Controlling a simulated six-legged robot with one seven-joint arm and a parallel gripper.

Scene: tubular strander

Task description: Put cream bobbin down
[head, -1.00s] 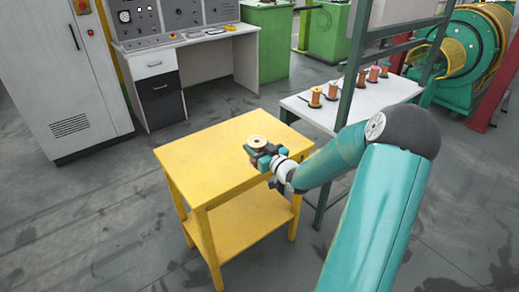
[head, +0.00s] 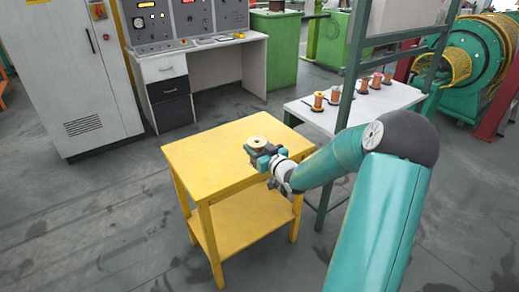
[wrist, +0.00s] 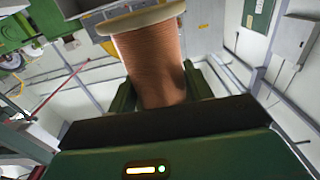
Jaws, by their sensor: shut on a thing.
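The cream bobbin (head: 257,144) is a spool with cream flanges and a copper-coloured winding. My gripper (head: 262,158) is shut on it over the right part of the yellow table's top (head: 205,155). In the wrist view the copper winding (wrist: 150,65) stands between the two green fingers, with a cream flange (wrist: 140,18) at the upper edge. The bobbin looks about upright in the head view. Its lower end is hidden behind my gripper, so I cannot tell if it touches the table.
A white bench (head: 345,117) at the right holds several bobbins (head: 334,96) in a row. A grey cabinet (head: 85,80) and a control desk (head: 215,55) stand behind. The table's left part is clear.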

